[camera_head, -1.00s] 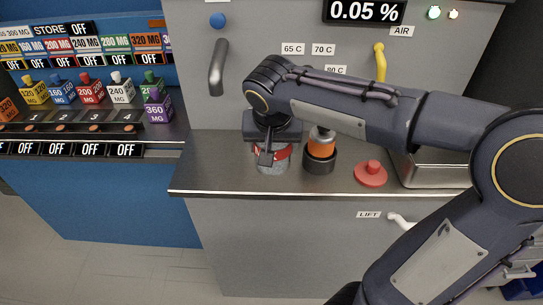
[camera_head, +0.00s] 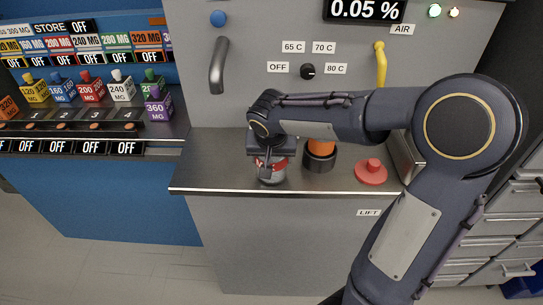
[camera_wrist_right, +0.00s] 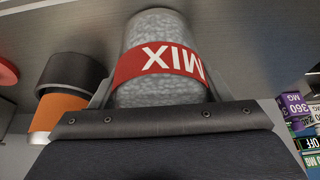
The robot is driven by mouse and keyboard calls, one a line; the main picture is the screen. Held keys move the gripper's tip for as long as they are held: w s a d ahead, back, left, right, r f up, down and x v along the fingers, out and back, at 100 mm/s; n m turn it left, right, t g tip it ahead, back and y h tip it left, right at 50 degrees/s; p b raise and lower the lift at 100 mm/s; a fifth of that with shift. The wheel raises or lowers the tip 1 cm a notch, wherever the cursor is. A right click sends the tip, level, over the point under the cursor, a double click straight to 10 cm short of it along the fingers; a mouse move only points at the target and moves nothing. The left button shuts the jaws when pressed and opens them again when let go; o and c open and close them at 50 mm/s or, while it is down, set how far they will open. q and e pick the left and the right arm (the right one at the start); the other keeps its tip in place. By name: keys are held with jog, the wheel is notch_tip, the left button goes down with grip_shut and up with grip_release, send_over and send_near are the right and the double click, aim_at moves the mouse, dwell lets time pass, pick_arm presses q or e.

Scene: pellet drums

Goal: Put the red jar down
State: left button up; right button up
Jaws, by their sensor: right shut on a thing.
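The red jar (camera_head: 272,178) is a clear jar of grey pellets with a red band, low over the steel counter near its front edge. In the right wrist view the jar (camera_wrist_right: 155,92) fills the middle, and its band reads MIX. My right gripper (camera_head: 266,165) is shut around it from above. The fingers cover part of the jar in the head view. I cannot tell for sure whether its base touches the counter. My left gripper is not in view.
A black holder (camera_head: 319,163) with an orange-banded thing stands just right of the jar. A red knobbed lid (camera_head: 371,173) lies farther right, beside a metal bin (camera_head: 408,160). The counter (camera_head: 212,165) is clear to the jar's left. Coloured blocks stand on the store shelf.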

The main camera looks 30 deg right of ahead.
jog(key=shift+f, duration=0.15)
jog(key=o, duration=1.2)
jog(key=shift+r, duration=0.35)
jog(key=v, duration=1.2)
jog(key=s+a+f+n+y, duration=0.1)
jog(key=s+f+y, duration=0.1)
jog(key=s, duration=0.4)
jog(key=s+a+f+n+t+y, duration=0.1)
jog(key=s+a+f+n+y, duration=0.1)
jog(key=s+f, duration=0.2)
jog(key=s+a+f+n+y, duration=0.1)
jog(key=s+f, duration=0.3)
jog(key=s, duration=0.4)
jog(key=shift+s+a+n+t+y, duration=0.15)
jog(key=shift+a+n+t+y, duration=0.25)
jog(key=shift+a+y, duration=0.15)
